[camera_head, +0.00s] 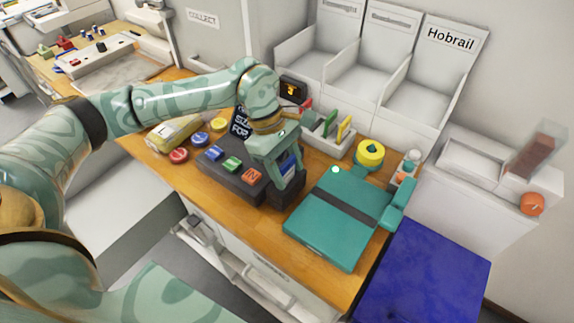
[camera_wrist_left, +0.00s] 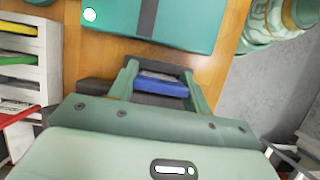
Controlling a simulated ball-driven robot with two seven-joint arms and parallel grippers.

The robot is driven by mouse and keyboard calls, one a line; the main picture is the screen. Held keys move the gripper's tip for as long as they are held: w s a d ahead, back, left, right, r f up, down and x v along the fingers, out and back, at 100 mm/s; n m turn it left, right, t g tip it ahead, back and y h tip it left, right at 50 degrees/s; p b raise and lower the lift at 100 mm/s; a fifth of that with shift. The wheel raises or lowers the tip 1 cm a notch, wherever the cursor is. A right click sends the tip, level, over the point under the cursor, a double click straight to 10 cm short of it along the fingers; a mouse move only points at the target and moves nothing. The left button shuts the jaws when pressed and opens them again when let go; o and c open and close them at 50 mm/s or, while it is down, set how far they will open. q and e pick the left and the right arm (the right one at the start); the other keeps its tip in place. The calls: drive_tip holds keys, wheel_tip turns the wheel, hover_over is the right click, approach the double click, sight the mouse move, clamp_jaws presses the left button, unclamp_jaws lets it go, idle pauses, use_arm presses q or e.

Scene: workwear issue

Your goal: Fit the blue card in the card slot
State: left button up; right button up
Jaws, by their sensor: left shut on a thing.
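My left gripper (camera_head: 284,178) points down over the dark card-slot block (camera_head: 288,197) at the right end of the black console. It is shut on the blue card (camera_head: 288,168), which shows between its fingers. In the left wrist view the card (camera_wrist_left: 162,84) appears as a blue strip between the two fingers, with the dark block (camera_wrist_left: 97,87) beside and under them. The card's lower edge is hidden, so I cannot tell whether it is in the slot or just above it. My right gripper is not seen.
A white rack (camera_head: 326,143) with red, green and yellow cards stands behind. A teal folded item (camera_head: 325,235) with a dark band lies right of the block. A yellow ring-shaped object (camera_head: 370,154) and a bottle (camera_head: 410,160) stand beyond.

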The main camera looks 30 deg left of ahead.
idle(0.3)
use_arm(q)
drive_tip(key=o, duration=1)
drive_tip(key=shift+r, duration=0.15)
drive_tip(key=shift+r+p, duration=3.2)
drive_tip(key=shift+r, duration=1.25)
drive_tip(key=shift+f, duration=0.1)
